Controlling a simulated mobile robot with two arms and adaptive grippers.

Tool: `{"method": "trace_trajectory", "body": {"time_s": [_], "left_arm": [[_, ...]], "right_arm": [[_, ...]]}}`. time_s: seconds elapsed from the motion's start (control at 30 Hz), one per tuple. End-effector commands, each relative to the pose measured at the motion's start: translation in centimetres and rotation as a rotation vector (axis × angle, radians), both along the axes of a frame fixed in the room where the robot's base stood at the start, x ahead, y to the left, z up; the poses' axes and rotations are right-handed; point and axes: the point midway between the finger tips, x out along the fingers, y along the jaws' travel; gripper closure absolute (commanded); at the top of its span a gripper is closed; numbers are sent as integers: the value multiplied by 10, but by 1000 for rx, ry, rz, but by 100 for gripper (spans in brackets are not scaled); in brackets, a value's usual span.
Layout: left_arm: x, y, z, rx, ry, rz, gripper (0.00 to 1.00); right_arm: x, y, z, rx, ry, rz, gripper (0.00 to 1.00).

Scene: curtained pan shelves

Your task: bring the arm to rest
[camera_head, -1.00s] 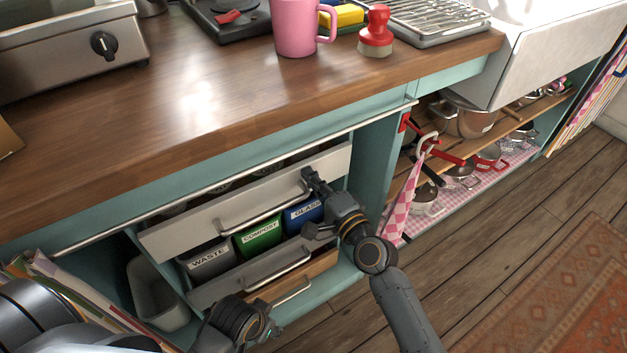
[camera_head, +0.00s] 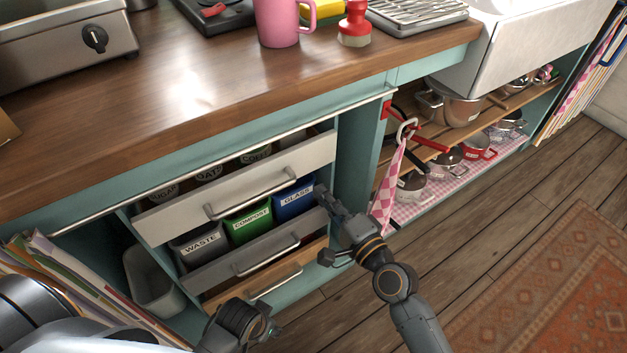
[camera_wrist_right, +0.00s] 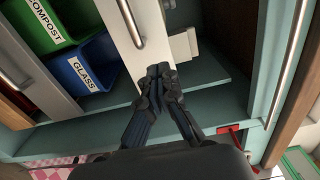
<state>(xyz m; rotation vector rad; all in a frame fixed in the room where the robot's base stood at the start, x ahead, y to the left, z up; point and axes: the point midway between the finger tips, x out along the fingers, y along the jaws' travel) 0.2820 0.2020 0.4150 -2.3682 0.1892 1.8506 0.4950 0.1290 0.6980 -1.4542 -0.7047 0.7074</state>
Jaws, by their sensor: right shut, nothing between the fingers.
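My right gripper (camera_head: 322,193) is shut and empty. It is beside the right end of the open white top drawer (camera_head: 160,219), apart from its handle (camera_head: 250,197). In the right wrist view the closed fingertips (camera_wrist_right: 158,74) overlap the white drawer front (camera_wrist_right: 150,40) in the picture; I cannot tell whether they touch it. Dark parts of my left arm (camera_head: 238,325) show at the bottom, below the drawers. The fingers of my left gripper cannot be made out.
The drawer below holds grey waste, green compost (camera_head: 249,223) and blue glass (camera_head: 294,200) bins. A pink checked towel (camera_head: 388,188) hangs right of my gripper, before shelves of pans. A wooden counter (camera_head: 200,85) lies above.

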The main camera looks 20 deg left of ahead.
Motion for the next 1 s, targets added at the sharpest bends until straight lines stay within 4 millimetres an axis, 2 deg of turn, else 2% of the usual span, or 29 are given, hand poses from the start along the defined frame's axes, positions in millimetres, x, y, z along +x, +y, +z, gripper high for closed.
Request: {"method": "trace_trajectory", "body": {"time_s": [0.1,0.2,0.47,0.57,0.67,0.77,0.8,0.9,1.0], "left_arm": [[-1,0,-3,-1,2,0,60],[-1,0,-4,-1,2,0,60],[-1,0,-4,-1,2,0,60],[-1,0,-5,1,3,0,60],[-1,0,-5,1,3,0,60],[-1,0,-4,1,3,0,60],[-1,0,-4,1,3,0,60],[-1,0,-4,1,3,0,60],[-1,0,-4,1,3,0,60]], "right_arm": [[-12,-16,-1,-2,0,0,100],[-18,-23,0,-1,0,0,100],[-22,-27,0,-1,0,0,100],[-25,-31,-11,-53,-12,1,100],[-32,-46,-43,-214,-48,5,100],[-49,-79,-99,-492,-82,32,100],[-58,-97,-123,-610,-84,50,100],[-83,-144,-177,-885,-66,113,100],[-113,-192,-219,-1112,-21,190,100]]}}
